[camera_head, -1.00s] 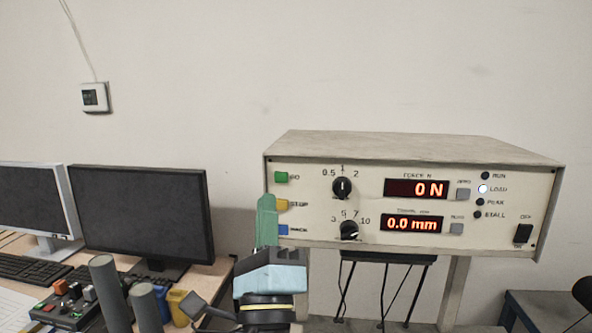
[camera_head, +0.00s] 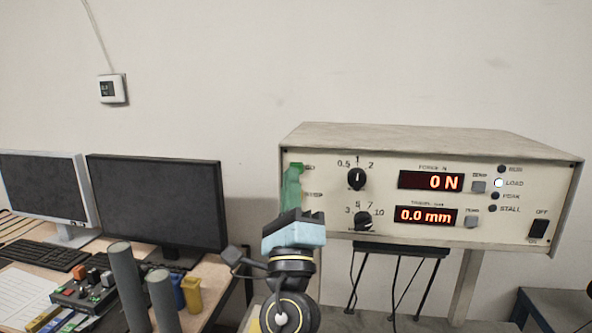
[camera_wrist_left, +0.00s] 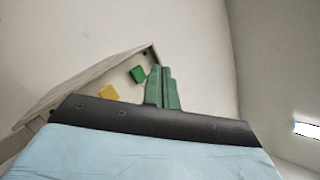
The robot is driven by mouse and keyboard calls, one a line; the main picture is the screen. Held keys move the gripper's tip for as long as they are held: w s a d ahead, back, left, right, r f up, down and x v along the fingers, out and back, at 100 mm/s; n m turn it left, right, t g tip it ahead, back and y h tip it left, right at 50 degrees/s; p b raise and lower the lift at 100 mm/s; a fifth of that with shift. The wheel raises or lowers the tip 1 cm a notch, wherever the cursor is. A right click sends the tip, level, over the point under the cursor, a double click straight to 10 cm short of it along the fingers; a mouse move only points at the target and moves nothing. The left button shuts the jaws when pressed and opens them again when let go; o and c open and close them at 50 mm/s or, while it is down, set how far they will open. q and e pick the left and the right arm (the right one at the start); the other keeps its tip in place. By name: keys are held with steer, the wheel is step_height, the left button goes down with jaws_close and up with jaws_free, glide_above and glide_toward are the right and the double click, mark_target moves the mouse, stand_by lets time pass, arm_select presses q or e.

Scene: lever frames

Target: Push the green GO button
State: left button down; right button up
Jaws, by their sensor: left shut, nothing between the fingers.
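The green GO button (camera_wrist_left: 138,74) shows in the left wrist view on the front panel of a control box (camera_head: 430,205), just left of my fingertips. In the head view it sits at the panel's upper left and is mostly covered by my fingers, which are also green. My left gripper (camera_head: 293,170) points up in front of the panel's left side, shut and empty. It also shows in the left wrist view (camera_wrist_left: 160,70). I cannot tell whether the tips touch the panel. My right gripper is not in view.
The yellow button (camera_wrist_left: 108,93) lies beside the green one in the wrist view; my gripper hides it in the head view. Two knobs (camera_head: 357,179) and lit displays (camera_head: 430,182) are to the right. Monitors (camera_head: 160,205) stand on the desk at left.

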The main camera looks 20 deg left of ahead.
mark_target(295, 153)
arm_select(q)
steer(key=shift+w+a, duration=0.2)
steer(key=shift+w, duration=0.65)
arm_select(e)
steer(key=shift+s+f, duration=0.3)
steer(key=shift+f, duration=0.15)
arm_select(q)
steer(key=shift+w+b, duration=0.1)
steer(key=shift+b, duration=0.2)
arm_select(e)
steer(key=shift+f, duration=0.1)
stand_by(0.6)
arm_select(q)
steer(key=shift+w+a, duration=0.1)
steer(key=shift+w, duration=0.25)
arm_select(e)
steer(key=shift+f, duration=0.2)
arm_select(q)
steer(key=shift+w+a+b, duration=0.1)
steer(key=shift+w+b, duration=0.2)
steer(key=shift+b, duration=0.2)
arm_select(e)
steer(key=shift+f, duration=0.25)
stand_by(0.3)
arm_select(q)
steer(key=shift+s+d, duration=0.2)
steer(key=shift+s, duration=0.55)
steer(key=shift+s, duration=0.1)
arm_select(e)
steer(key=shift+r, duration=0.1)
